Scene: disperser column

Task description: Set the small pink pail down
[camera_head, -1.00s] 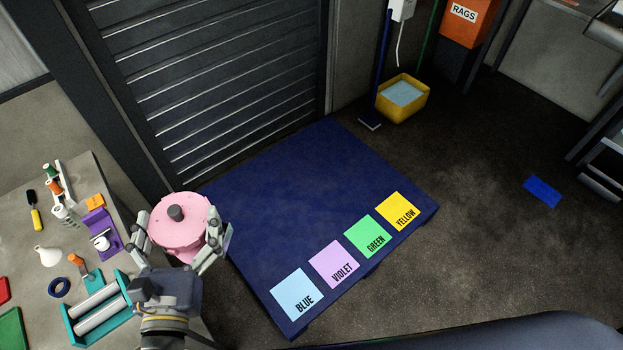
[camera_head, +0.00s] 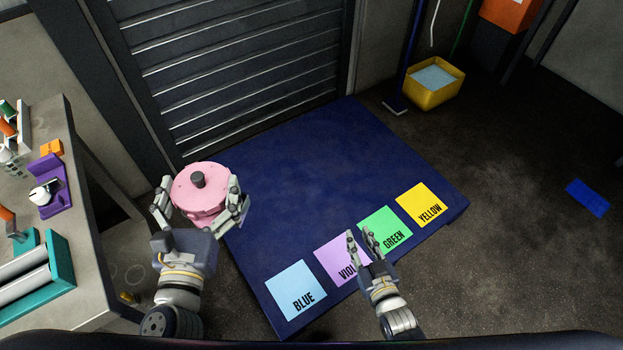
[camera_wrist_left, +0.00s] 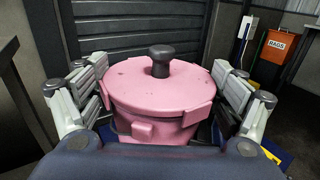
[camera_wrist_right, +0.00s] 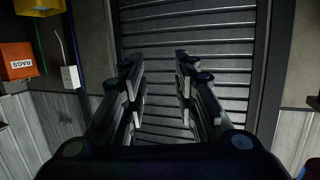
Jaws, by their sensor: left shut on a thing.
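The small pink pail (camera_head: 190,186) has a pink lid with a dark knob. My left gripper (camera_head: 202,206) is shut on it, with fingers on both sides. The pail is upright over the left edge of the dark blue platform (camera_head: 310,175); I cannot tell its exact height. In the left wrist view the pail (camera_wrist_left: 150,90) sits between both fingers. My right gripper (camera_head: 362,245) is open and empty above the platform's front, partly covering the violet and green squares. In the right wrist view its fingers (camera_wrist_right: 158,75) are apart with nothing between them.
Along the platform's front lie blue (camera_head: 296,290), violet (camera_head: 335,250), green (camera_head: 378,222) and yellow (camera_head: 417,200) labelled squares. The rest of the platform is clear. A cluttered workbench (camera_head: 95,235) stands at left, a shutter (camera_head: 230,75) behind, and a yellow tub (camera_head: 435,92) at the back right.

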